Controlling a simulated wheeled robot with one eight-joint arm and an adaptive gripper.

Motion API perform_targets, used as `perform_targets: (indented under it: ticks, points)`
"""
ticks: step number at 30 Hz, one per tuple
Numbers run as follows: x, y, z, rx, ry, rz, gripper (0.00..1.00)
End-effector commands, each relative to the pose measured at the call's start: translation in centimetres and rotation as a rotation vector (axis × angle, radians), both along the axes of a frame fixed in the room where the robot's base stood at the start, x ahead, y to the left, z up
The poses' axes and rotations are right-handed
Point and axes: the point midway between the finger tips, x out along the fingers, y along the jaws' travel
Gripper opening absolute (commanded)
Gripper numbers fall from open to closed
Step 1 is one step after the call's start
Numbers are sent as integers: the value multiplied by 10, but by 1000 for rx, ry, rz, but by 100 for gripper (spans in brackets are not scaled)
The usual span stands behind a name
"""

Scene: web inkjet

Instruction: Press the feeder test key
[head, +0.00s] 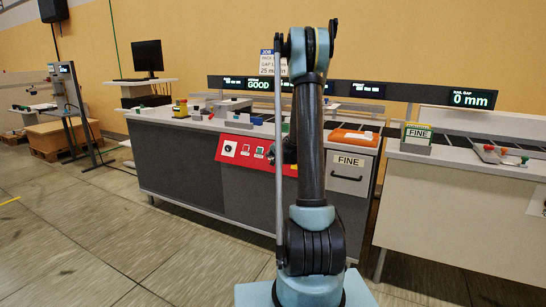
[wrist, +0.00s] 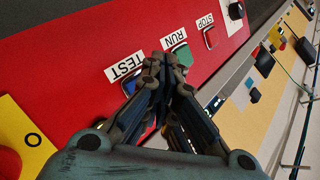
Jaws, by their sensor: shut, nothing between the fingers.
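The red control panel (head: 236,158) is on the front of the grey cabinet, and it fills much of the wrist view (wrist: 70,60). The TEST label (wrist: 124,67) lies just left of my fingers in the wrist view. The blue key (wrist: 130,86) beside that label is partly hidden behind my fingers. My gripper (wrist: 163,66) is shut and empty, with its tips over the panel between the TEST and RUN keys. I cannot tell whether the tips touch the panel. In the head view my arm hides the panel's right part.
The green RUN key (wrist: 184,56) is close beside my fingertips, and the red STOP key (wrist: 211,37) is farther along. A red button on a yellow plate (wrist: 37,140) is at the wrist view's left. A FINE drawer (head: 348,175) is right of my arm.

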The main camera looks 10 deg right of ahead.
Motion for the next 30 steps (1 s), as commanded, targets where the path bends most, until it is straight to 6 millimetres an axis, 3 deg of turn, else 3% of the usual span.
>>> perform_targets:
  ticks: [30]
  points:
    - [6, -5, -3, 0, 0, 0, 0]
